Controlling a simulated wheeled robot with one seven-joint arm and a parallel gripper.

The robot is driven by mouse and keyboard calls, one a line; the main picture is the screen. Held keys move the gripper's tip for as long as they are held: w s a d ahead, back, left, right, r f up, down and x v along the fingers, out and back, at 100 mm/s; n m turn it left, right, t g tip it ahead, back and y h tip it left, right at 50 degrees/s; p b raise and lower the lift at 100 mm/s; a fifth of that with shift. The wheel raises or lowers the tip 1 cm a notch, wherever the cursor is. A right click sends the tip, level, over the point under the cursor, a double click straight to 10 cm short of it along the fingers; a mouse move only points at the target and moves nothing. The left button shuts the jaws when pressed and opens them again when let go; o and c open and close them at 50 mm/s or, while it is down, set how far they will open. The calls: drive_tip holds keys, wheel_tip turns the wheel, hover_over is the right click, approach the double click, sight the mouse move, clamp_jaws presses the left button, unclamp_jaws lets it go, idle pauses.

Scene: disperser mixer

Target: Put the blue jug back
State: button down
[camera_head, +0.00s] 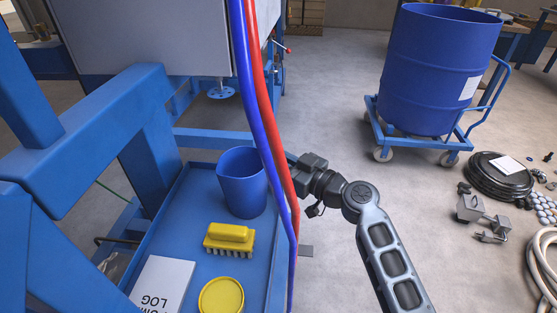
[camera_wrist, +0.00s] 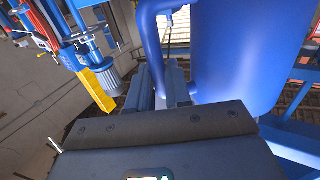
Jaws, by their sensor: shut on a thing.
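The blue jug (camera_head: 243,185) is upright over the far end of the blue tray (camera_head: 195,215). I cannot tell whether its base touches the tray. In the wrist view the jug's round body (camera_wrist: 238,50) fills the upper right, with its handle (camera_wrist: 150,38) to the left of it. My gripper (camera_head: 288,160) reaches in from the right, and its fingertips are partly hidden behind the hoses. In the wrist view my gripper (camera_wrist: 165,85) is shut on the jug's handle.
A red hose (camera_head: 268,105) and a blue hose (camera_head: 252,100) hang in front of the gripper. A yellow brush (camera_head: 230,238), a yellow lid (camera_head: 221,296) and a log book (camera_head: 163,283) lie on the tray. A blue drum (camera_head: 435,70) stands on a cart at right.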

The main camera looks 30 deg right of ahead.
drive_tip(key=shift+f, duration=0.1)
drive_tip(key=c, duration=1)
unclamp_jaws()
drive_tip(key=shift+c, duration=0.2)
drive_tip(key=b+v, duration=0.1)
drive_tip(key=v, duration=1.1)
